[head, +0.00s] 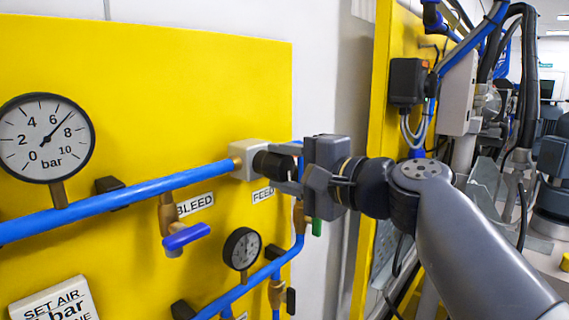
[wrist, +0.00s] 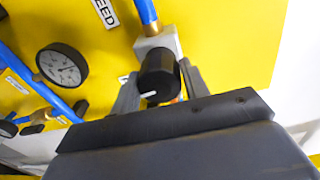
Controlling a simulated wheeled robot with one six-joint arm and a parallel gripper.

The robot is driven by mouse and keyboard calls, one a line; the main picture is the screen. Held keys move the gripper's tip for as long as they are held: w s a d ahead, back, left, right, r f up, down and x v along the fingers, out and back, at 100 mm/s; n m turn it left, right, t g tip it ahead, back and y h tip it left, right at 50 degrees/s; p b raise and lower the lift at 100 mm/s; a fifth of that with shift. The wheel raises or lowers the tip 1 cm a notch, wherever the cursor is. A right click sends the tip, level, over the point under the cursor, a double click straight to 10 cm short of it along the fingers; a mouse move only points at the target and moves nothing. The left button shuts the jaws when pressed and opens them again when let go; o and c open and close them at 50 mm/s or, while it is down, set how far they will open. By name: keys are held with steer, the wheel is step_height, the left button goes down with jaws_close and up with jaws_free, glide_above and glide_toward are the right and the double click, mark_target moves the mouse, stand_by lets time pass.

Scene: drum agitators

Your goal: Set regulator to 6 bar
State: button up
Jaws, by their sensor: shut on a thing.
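The regulator (head: 246,160) is a pale block at the right end of the blue pipe on the yellow panel; it also shows in the wrist view (wrist: 155,43). My gripper (head: 285,172) is shut on its black knob (wrist: 158,72), one finger on each side. A white mark shows on the knob's rim, toward the lower left in the wrist view. The fingers partly hide the knob in the head view. The large round gauge (head: 40,150), marked 0 to 10 bar, has its needle between 6 and 8, nearer 6.
A blue-handled bleed valve (head: 186,237) hangs below the blue pipe (head: 130,195). A small gauge (head: 242,249) and a lower blue pipe are under the regulator. Machinery and cables crowd the right.

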steer(key=shift+m, duration=0.5)
steer(key=o, duration=1)
steer(key=b+v, duration=0.2)
steer(key=v, duration=0.8)
steer(key=shift+s+d+b, duration=0.25)
steer(key=shift+d+b, duration=0.05)
steer(key=shift+b, duration=0.1)
steer(key=shift+a, duration=0.1)
steer(key=shift+p+x, duration=1.55)
steer(key=shift+x, duration=3.75)
